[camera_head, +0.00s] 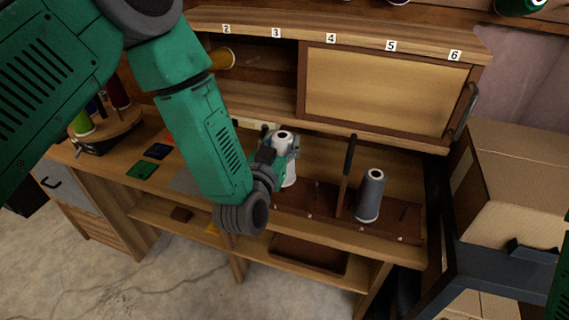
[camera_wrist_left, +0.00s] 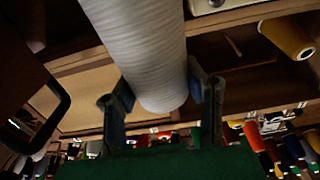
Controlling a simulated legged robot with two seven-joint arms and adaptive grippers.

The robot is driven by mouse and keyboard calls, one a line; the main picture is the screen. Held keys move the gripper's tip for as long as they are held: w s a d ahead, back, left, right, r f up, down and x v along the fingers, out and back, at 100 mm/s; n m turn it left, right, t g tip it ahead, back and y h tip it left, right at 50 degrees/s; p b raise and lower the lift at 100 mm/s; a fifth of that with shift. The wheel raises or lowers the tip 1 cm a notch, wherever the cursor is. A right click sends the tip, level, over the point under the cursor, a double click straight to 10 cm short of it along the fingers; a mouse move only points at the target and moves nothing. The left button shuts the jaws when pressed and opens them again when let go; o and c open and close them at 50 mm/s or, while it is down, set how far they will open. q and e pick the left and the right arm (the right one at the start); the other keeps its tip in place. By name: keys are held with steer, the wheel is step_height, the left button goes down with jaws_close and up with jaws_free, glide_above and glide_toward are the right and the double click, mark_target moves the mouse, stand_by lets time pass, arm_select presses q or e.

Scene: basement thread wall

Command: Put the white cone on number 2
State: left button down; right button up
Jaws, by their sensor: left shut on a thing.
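The white cone (camera_head: 284,138) is upright between the fingers of my left gripper (camera_head: 280,150) in the head view, over the workbench. The gripper is shut on it. In the left wrist view the white cone (camera_wrist_left: 145,50) fills the upper middle, with the fingers (camera_wrist_left: 162,105) on both sides of it. Whether its base touches the bench tray is hidden by the gripper. The number 2 label (camera_head: 227,29) is on the shelf edge at the upper left of the head view. My right gripper is not in view.
A grey cone (camera_head: 370,195) stands on the brown tray (camera_head: 325,200), by a dark upright rod (camera_head: 347,165). A yellow spool (camera_head: 222,58) lies in the open shelf bay below number 2. A sliding panel (camera_head: 380,90) covers the right bays. Cardboard boxes (camera_head: 515,180) stand at the right.

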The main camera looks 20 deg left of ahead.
arm_select(q)
steer(key=shift+w+a+f, duration=0.1)
steer(key=shift+w+f, duration=0.05)
steer(key=shift+f, duration=2.45)
steer(key=shift+b, duration=0.3)
steer(key=c, duration=1)
jaws_free()
steer(key=shift+f, duration=0.1)
steer(key=shift+s+a+b, duration=0.1)
steer(key=shift+s+b, duration=1.05)
steer(key=shift+s, duration=4.9)
